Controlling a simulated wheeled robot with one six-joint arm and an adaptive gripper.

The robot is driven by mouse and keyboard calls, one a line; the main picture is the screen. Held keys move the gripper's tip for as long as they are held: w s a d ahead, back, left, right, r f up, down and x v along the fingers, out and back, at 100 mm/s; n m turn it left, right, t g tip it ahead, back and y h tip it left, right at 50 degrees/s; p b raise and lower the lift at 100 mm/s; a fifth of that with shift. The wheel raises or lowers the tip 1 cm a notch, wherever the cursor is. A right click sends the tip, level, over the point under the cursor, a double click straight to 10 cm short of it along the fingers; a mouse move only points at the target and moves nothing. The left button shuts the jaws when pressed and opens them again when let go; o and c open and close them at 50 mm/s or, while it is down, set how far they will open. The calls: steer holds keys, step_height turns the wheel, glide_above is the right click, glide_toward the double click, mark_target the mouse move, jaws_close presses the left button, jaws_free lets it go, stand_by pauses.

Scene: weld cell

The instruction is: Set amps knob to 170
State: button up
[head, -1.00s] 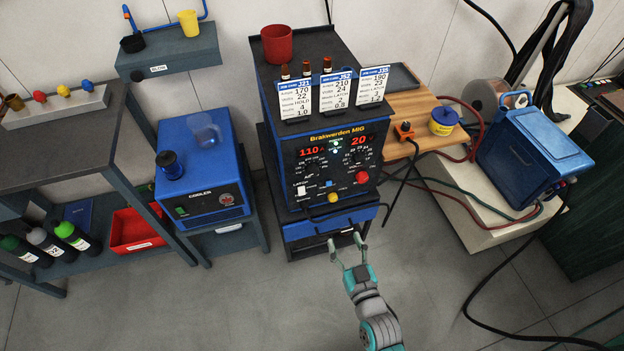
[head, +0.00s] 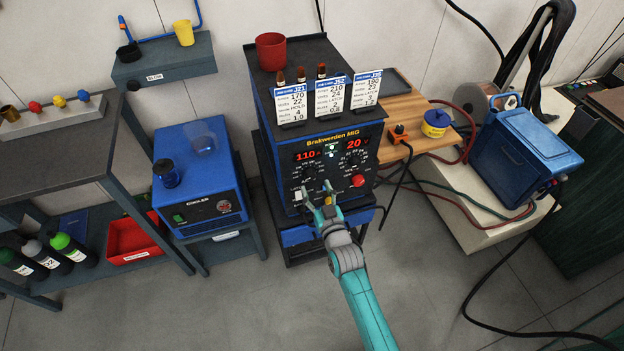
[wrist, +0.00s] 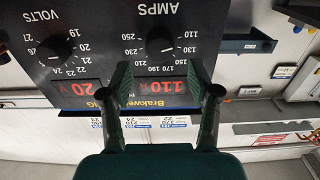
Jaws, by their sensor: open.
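The Brakwerden MIG welder (head: 287,200) has a dark front panel with red displays. The amps display (head: 307,155) reads 110; it shows upside down in the wrist view (wrist: 172,88). The black amps knob (wrist: 159,40) sits in a dial marked 110 to 250, with 170 on the lower side in the wrist view. My gripper (head: 320,191) is open and empty in front of the panel's lower part. In the wrist view its fingertips (wrist: 160,80) are apart, over the amps display and just below the knob in the picture. I see no contact with the knob.
The volts knob (wrist: 55,50) is beside the amps knob, its display at 20. A red button (head: 358,181) is low on the panel's right. Job cards stand on top; the J21 card (head: 290,103) lists amps 170. A red cup (head: 271,50) stands behind them. Floor in front is clear.

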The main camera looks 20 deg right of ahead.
mark_target(311, 177)
steer(key=shift+w, duration=2.25)
steer(key=c, duration=1.2)
